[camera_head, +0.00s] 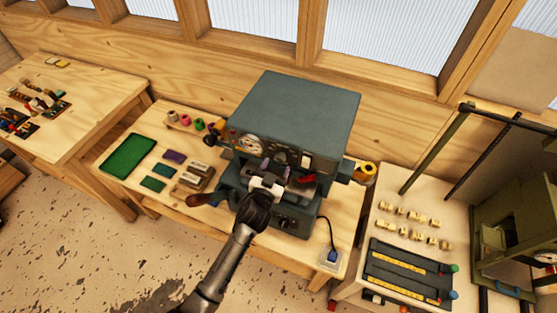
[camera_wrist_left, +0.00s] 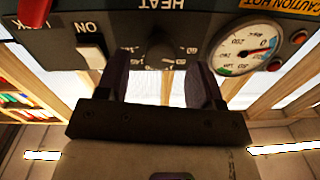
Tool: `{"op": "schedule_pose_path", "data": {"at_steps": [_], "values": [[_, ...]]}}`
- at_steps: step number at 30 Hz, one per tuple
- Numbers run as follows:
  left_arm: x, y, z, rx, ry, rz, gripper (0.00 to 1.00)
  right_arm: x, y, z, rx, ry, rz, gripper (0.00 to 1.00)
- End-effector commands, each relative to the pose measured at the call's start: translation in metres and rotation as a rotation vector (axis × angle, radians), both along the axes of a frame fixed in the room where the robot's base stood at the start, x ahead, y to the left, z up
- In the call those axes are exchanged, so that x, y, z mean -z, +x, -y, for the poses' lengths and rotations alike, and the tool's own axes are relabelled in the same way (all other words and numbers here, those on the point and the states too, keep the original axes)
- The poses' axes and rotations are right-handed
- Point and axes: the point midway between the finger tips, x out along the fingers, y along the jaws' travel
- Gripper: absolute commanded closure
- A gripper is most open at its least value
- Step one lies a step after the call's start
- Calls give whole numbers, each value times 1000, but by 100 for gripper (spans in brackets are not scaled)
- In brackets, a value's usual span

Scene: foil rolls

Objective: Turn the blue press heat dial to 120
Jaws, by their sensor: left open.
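The blue-grey press (camera_head: 300,100) stands on the middle wooden bench, its front panel facing me. Its dark heat dial (camera_wrist_left: 163,44) sits under the HEAT label in the left wrist view, with a printed number scale around it. I cannot read the dial's setting. My left gripper (camera_head: 275,167) is at the front panel, its fingers spread. In the wrist view the gripper (camera_wrist_left: 161,72) has one purplish finger on each side of the dial, with gaps visible. Whether the fingertips reach around the dial is unclear. In the head view the gripper blocks the dial. My right gripper is not in view.
Beside the dial are a round gauge (camera_wrist_left: 245,48), a white ON switch (camera_wrist_left: 91,53) and a red lever (camera_wrist_left: 34,12). Foil rolls (camera_head: 185,121) and coloured pads (camera_head: 128,155) lie on the bench.

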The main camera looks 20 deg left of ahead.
Motion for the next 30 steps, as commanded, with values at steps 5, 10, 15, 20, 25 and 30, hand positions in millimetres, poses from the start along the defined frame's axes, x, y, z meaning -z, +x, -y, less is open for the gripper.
{"op": "schedule_pose_path", "data": {"at_steps": [5, 10, 15, 20, 25, 30], "values": [[0, 19, 0, -1, 1, 0, 39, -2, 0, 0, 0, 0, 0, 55], [0, 26, 0, -1, 1, 0, 39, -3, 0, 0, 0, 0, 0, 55], [0, 27, 0, -1, 1, 0, 39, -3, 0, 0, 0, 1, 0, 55], [0, 27, 0, -1, 1, 0, 39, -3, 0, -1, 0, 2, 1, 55], [0, 27, 0, -1, 1, -1, 55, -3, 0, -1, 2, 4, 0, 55], [0, 27, 0, -1, 1, -1, 72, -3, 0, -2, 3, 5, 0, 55]]}}
